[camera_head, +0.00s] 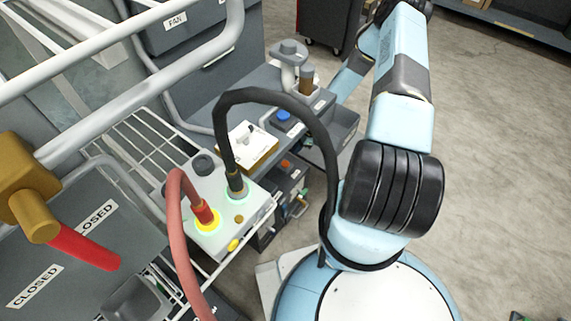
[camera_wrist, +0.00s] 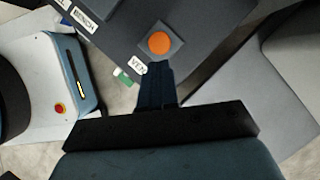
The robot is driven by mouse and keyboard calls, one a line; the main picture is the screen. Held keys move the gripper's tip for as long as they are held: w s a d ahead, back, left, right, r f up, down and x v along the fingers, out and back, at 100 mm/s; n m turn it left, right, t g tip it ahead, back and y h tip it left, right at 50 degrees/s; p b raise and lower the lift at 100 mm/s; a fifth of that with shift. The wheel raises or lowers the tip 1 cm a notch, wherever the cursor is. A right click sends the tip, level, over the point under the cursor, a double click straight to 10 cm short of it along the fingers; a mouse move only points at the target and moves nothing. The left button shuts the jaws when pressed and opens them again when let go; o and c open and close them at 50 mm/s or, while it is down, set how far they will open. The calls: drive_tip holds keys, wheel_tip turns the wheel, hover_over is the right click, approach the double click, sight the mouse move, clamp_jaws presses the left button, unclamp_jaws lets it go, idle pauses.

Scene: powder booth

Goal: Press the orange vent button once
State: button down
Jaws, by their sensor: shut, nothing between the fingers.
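The orange vent button (camera_wrist: 159,43) is a round disc on a square grey base, on a dark grey panel in the wrist view. A white label (camera_wrist: 138,66), partly covered and reading "VEN", lies beside it. My gripper (camera_wrist: 158,68) is shut and empty. In the wrist picture its fingertips appear just below the button's base; the gap between them cannot be judged, and no contact is visible. In the head view my gripper cannot be made out, and I cannot tell for sure which thing is the vent button.
In the head view, a blue button (camera_head: 283,116) sits on the grey bench. A white box with a black hose (camera_head: 277,96) and a red hose (camera_head: 178,220) stands on a wire rack. White rails (camera_head: 120,40) cross the left side. Open floor (camera_head: 490,150) lies right.

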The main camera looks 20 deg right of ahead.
sight(287, 163)
drive_tip(key=shift+x, duration=3.45)
drive_tip(key=shift+f, duration=0.3)
drive_tip(key=shift+d+r, duration=0.25)
drive_tip(key=shift+d, duration=0.5)
drive_tip(key=shift+d+r, duration=0.25)
drive_tip(key=shift+d, duration=0.5)
drive_tip(key=shift+d+r, duration=0.1)
drive_tip(key=v, duration=1.3)
drive_tip(key=shift+r, duration=0.2)
